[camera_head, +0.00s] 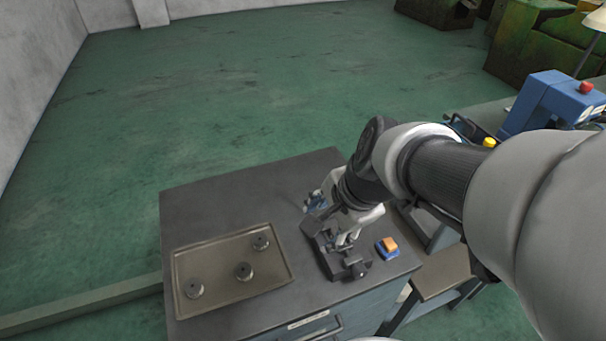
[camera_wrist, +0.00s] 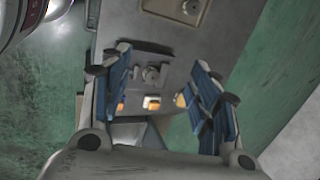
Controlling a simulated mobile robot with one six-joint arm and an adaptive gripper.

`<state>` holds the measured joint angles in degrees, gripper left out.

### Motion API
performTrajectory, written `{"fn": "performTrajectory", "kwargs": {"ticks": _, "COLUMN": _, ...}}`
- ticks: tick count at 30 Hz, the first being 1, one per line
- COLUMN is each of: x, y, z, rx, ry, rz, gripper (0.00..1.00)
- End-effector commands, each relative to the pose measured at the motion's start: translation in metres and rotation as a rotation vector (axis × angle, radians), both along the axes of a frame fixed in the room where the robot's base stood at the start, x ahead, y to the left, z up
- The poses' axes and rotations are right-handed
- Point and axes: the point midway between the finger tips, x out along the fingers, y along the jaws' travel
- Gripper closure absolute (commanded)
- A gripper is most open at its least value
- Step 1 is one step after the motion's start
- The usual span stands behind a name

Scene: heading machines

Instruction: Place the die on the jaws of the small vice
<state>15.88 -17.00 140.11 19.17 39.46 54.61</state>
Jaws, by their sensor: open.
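The small dark vice (camera_head: 352,264) stands on the grey cabinet top, under my gripper (camera_head: 328,222). In the wrist view my gripper (camera_wrist: 160,72) is open, its blue-padded fingers wide apart on either side of the vice (camera_wrist: 139,82). A small grey round piece (camera_wrist: 152,74) shows at the vice between the fingers; it looks like a die, but I cannot tell how it rests on the jaws. Nothing is seen held by the fingers. My gripper and wrist partly hide the vice in the head view.
An orange-topped blue block (camera_head: 388,247) sits right of the vice. A blue machine (camera_head: 540,100) stands on the bench at right.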

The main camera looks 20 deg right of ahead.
Motion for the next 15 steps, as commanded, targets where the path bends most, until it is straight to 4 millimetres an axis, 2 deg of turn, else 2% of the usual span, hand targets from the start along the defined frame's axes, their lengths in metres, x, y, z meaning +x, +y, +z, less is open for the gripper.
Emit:
{"fn": "performTrajectory", "kwargs": {"ticks": 1, "x": -0.015, "y": 0.014, "z": 0.014, "rx": -0.097, "ry": -0.036, "rz": 0.217, "gripper": 0.44}}
{"fn": "performTrajectory", "kwargs": {"ticks": 3, "x": -0.037, "y": 0.025, "z": 0.025, "rx": -0.234, "ry": -0.063, "rz": 0.515, "gripper": 0.44}}
{"fn": "performTrajectory", "kwargs": {"ticks": 6, "x": -0.064, "y": 0.033, "z": 0.036, "rx": -0.408, "ry": -0.092, "rz": 0.868, "gripper": 0.44}}
{"fn": "performTrajectory", "kwargs": {"ticks": 10, "x": -0.087, "y": 0.034, "z": 0.044, "rx": -0.568, "ry": -0.106, "rz": 1.174, "gripper": 0.44}}
{"fn": "performTrajectory", "kwargs": {"ticks": 15, "x": -0.098, "y": 0.033, "z": 0.047, "rx": -0.65, "ry": -0.106, "rz": 1.326, "gripper": 0.44}}
